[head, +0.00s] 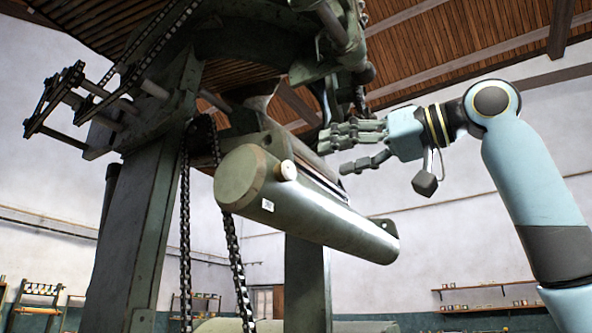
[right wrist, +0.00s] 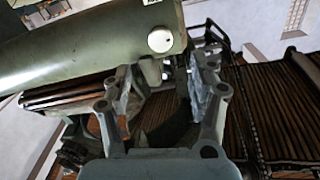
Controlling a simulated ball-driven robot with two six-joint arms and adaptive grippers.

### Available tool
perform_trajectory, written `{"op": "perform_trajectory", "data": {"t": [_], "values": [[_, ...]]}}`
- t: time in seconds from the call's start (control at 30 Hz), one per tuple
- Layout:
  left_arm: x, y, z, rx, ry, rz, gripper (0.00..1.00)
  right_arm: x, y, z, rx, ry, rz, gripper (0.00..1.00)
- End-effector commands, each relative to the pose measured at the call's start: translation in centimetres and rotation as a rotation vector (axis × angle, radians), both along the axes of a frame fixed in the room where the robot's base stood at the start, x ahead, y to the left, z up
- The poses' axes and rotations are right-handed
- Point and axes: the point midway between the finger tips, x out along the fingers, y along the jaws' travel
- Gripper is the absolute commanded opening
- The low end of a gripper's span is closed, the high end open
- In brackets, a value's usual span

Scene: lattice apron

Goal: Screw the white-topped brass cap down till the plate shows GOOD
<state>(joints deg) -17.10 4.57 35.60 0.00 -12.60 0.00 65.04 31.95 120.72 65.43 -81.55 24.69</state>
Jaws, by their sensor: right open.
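The white-topped brass cap (head: 287,170) sits on the side of the big green cylinder (head: 325,215), near its left end. In the right wrist view its round white top (right wrist: 160,39) faces the camera, beyond and above the gap between my fingers. A small white plate (head: 267,206) is on the cylinder below the cap; it is too small to read in the head view, and only its edge (right wrist: 151,2) shows in the wrist view. My right gripper (head: 335,154) is open and empty, right of the cap and apart from it. My left gripper is not in view.
Chains (head: 185,220) hang left of the cylinder beside a thick green post (head: 150,220). Green machine parts and a slatted wooden roof are above. Shelves (head: 485,288) stand along the far wall. The space right of the cylinder, around my right arm, looks clear.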

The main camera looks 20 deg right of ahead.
Motion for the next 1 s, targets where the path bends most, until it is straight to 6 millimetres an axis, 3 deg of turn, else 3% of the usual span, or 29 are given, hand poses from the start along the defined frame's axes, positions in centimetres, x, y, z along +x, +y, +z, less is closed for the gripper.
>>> {"op": "perform_trajectory", "data": {"t": [0.3,0.5,0.87,1.0], "values": [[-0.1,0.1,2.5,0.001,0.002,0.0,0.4,4.7,3.9,0.3,0.003,0.004,0.005,0.59],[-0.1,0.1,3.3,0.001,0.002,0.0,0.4,6.7,5.3,0.1,0.001,0.002,0.001,0.59],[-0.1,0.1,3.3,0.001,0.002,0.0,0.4,7.3,5.7,-0.1,-0.001,0.001,-0.002,0.59],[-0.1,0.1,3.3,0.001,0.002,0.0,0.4,7.2,5.7,-0.1,-0.001,0.001,-0.002,0.42]]}}
